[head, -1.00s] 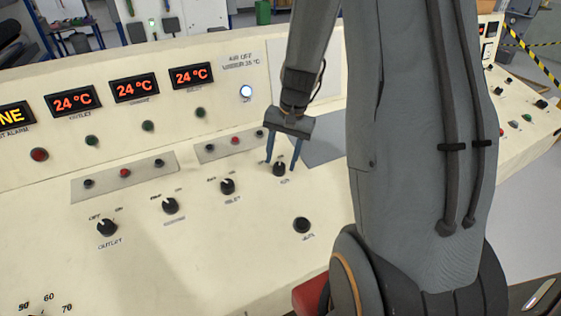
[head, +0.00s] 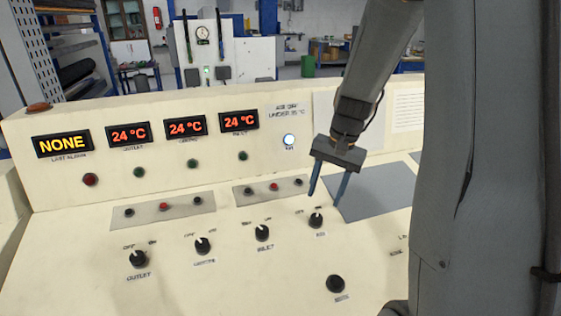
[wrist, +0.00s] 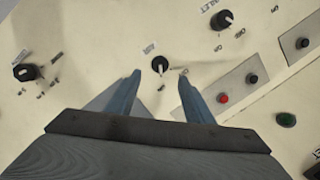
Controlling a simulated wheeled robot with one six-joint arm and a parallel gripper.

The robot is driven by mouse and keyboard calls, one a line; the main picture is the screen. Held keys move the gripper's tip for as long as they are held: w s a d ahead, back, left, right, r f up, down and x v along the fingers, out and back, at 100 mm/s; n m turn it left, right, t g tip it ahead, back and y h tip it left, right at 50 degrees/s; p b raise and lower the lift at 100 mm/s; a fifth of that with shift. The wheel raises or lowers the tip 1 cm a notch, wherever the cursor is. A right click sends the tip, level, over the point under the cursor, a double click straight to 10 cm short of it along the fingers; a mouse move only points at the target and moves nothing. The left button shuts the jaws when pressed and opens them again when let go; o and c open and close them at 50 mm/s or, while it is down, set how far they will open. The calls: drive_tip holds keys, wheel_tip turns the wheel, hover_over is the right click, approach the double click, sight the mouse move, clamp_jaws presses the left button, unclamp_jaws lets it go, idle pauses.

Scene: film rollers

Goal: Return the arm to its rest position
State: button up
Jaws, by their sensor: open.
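My gripper (head: 326,190) is open and empty above the sloped control panel, with its two blue fingers pointing down. In the head view the black AIR knob (head: 316,220) is just below the fingertips. In the wrist view the same knob (wrist: 160,64) shows beyond and between the open fingers (wrist: 157,82), apart from them. My grey arm comes down from the upper right in the head view, and its large grey link covers the right side.
The cream panel (head: 80,225) carries more knobs, including OUTLET (head: 138,259) and INLET (head: 262,233). A black round control (head: 335,284) sits lower right. The upright back has a lit white lamp (head: 289,139) and displays reading NONE (head: 62,145) and 24 °C. Free space lies above the panel.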

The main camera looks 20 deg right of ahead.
drive_tip(key=s+a+f+n+h+b, duration=0.1)
drive_tip(key=s+a+f+n, duration=0.1)
drive_tip(key=s+a+n, duration=0.6)
drive_tip(key=s+a, duration=0.4)
drive_tip(key=shift+f+n+t+h+b, duration=0.15)
drive_tip(key=shift+n+t+h+b, duration=0.15)
drive_tip(key=shift+h, duration=0.1)
